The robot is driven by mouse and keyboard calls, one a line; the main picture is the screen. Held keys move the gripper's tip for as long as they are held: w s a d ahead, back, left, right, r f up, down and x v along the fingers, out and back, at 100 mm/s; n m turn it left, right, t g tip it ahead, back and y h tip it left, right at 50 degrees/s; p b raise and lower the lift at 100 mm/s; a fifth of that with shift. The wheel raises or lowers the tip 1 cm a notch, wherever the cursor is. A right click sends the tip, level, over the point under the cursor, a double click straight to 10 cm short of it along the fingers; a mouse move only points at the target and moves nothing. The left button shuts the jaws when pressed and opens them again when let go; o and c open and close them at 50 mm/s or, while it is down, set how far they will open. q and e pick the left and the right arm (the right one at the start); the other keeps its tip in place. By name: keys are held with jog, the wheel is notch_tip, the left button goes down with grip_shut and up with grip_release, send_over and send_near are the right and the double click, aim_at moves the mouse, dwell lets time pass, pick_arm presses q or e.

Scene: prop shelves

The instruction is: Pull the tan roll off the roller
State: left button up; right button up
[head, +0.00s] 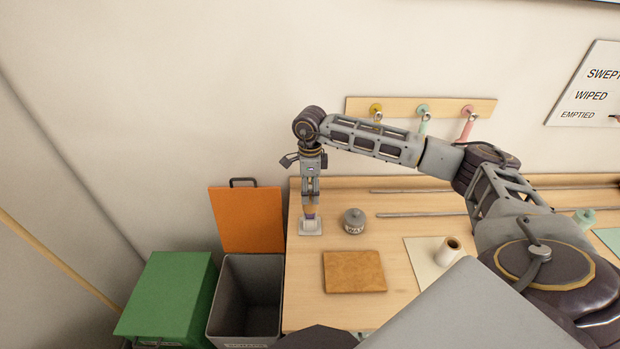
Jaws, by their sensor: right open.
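My right gripper (311,196) points straight down at the back left of the wooden table. It is open, with its fingertips around or just above a small tan piece (310,209). A purple part shows below the tan piece, over a small white tray (311,230). I cannot tell whether the fingers touch the tan piece, or for certain that it is the tan roll on its roller. A pale roll with a brown core (447,252) stands upright on a cream mat (421,262) at the right. My left gripper is out of view.
A grey labelled pot (354,222) stands close right of the tray. A brown square board (354,272) lies in front. A grey bin (246,305) with a raised orange lid (247,219) and a green-lidded bin (168,295) stand left of the table. Coloured tools hang on a wall rack (398,103).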

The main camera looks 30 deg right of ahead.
jog(key=shift+f, duration=1.1)
jog(key=shift+c, duration=0.4)
jog(key=c, duration=1.1)
jog(key=shift+c, duration=0.2)
jog(key=shift+r, duration=0.5)
jog(key=shift+r, duration=0.2)
dwell(0.4)
jog(key=shift+r+p, duration=1.75)
jog(key=shift+r, duration=1.65)
jog(key=shift+r, duration=0.35)
